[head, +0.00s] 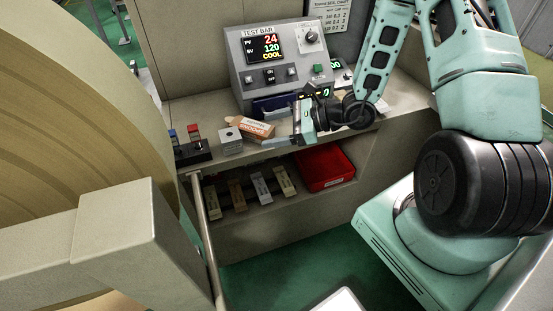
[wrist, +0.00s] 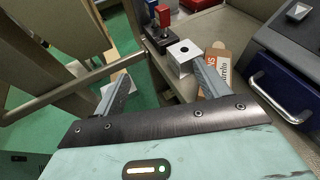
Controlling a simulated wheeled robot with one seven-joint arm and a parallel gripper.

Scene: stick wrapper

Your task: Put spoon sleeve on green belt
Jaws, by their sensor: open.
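A tan-and-orange printed packet (head: 257,126), which looks like the spoon sleeve, lies on the counter below the control box. It also shows in the wrist view (wrist: 217,62), partly hidden behind the right finger, with lettering ending in "NS". My gripper (head: 270,129) is open, its fingers reaching left over the counter close to the packet. In the wrist view the gripper (wrist: 161,76) has wide-apart fingers with nothing between them. The packet lies beyond the right finger; I cannot tell whether they touch. Green surface (head: 290,272) shows low in the head view; I cannot tell whether it is the belt.
A grey block with a hole (head: 230,141) stands left of the packet, beside a black switch base (head: 193,152) with red and blue knobs. The control box (head: 280,62) stands behind. Below are several narrow packs (head: 262,187) and a red tray (head: 325,168). A rail (head: 205,235) runs at left.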

